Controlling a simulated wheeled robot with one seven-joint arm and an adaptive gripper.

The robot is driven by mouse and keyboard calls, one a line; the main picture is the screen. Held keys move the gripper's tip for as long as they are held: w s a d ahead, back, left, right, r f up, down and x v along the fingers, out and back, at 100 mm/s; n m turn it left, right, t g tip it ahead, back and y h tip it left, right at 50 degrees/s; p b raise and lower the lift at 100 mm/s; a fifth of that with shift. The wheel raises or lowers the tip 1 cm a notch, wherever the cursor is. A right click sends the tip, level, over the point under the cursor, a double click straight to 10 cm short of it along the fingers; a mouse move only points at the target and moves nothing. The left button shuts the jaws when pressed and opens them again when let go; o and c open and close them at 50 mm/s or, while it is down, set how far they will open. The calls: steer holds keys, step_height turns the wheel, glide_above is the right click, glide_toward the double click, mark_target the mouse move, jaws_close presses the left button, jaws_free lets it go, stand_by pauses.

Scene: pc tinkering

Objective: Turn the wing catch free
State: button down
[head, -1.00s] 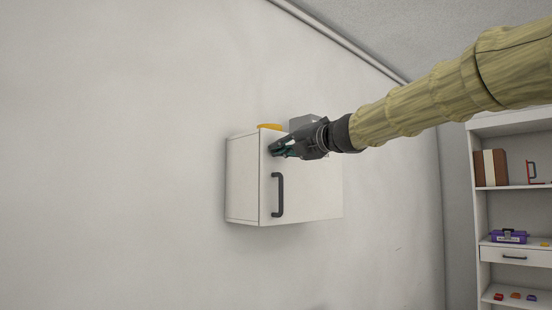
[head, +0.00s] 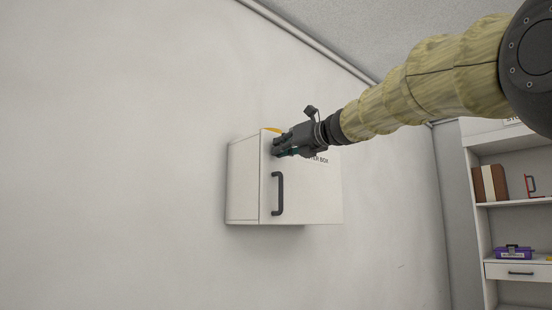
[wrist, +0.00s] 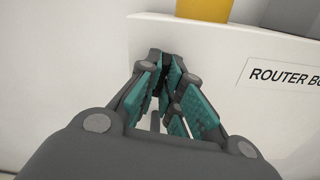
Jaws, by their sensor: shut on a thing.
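The white wall cabinet (head: 305,195) has a label reading ROUTER BOX and a black bar handle (head: 277,194) on its door. My gripper (head: 276,148) reaches in from the right to the upper front corner of the cabinet, above the handle. In the wrist view my gripper (wrist: 166,88) has its teal-padded fingers closed together on a small dark piece (wrist: 166,72), which appears to be the wing catch. The fingers cover most of it, so its angle cannot be told. The cabinet door looks shut.
A yellow item (wrist: 205,9) lies on the cabinet top, with a grey one (wrist: 285,14) beside it. A shelf unit (head: 478,215) with a purple toolbox (head: 513,252) stands far right. The wall left of the cabinet is bare.

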steer(key=c, duration=2)
jaws_free()
steer(key=shift+d+n, duration=0.1)
steer(key=shift+n, duration=0.2)
steer(key=o, duration=0.3)
steer(key=shift+w, duration=0.1)
steer(key=shift+o, duration=0.3)
steer(key=shift+d, duration=0.15)
steer(key=b+v, duration=0.2)
steer(key=v, duration=0.4)
steer(key=shift+b, duration=0.35)
